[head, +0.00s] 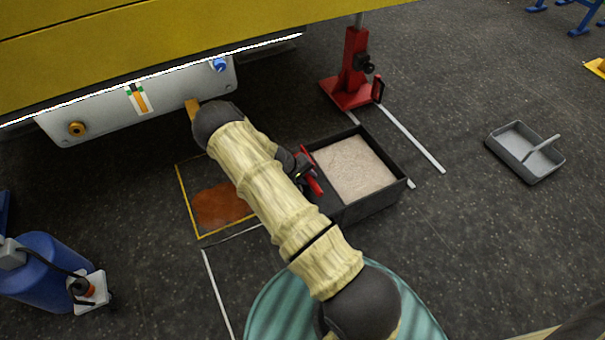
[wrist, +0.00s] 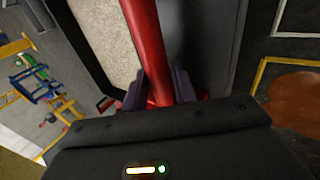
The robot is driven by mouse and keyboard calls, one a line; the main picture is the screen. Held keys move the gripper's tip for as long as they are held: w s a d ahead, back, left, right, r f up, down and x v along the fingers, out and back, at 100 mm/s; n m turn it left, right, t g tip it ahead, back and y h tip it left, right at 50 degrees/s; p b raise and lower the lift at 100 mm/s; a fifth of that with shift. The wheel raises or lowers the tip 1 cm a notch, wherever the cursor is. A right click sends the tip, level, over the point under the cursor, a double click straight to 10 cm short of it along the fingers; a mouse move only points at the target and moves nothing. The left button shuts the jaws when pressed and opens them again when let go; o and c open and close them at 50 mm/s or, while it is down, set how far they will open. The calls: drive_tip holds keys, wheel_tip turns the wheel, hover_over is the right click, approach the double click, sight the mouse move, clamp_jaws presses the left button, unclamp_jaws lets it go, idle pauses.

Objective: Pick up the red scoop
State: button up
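The red scoop (head: 312,172) is at the left part of a black box, beside the pale granules (head: 353,168). In the wrist view its red handle (wrist: 146,42) runs down between the two dark fingers of my gripper (wrist: 160,88). The fingers lie against both sides of the handle with no clear gap, so my gripper looks shut on it. In the head view my gripper (head: 300,166) is at the scoop, partly hidden by my arm. The scoop's far end is hidden behind the gripper body in the wrist view.
The black box (head: 372,205) stands on the dark floor. A rust-coloured patch (head: 217,205) in a yellow outline lies left of it. A grey tray (head: 524,155) lies at right, with free floor between.

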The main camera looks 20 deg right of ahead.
drive_tip(key=shift+d+f, duration=0.3)
drive_tip(key=shift+f, duration=0.25)
clamp_jaws()
drive_tip(key=shift+r, duration=0.15)
wheel_tip(320, 180, up, 10)
drive_tip(key=p, duration=0.5)
idle(0.4)
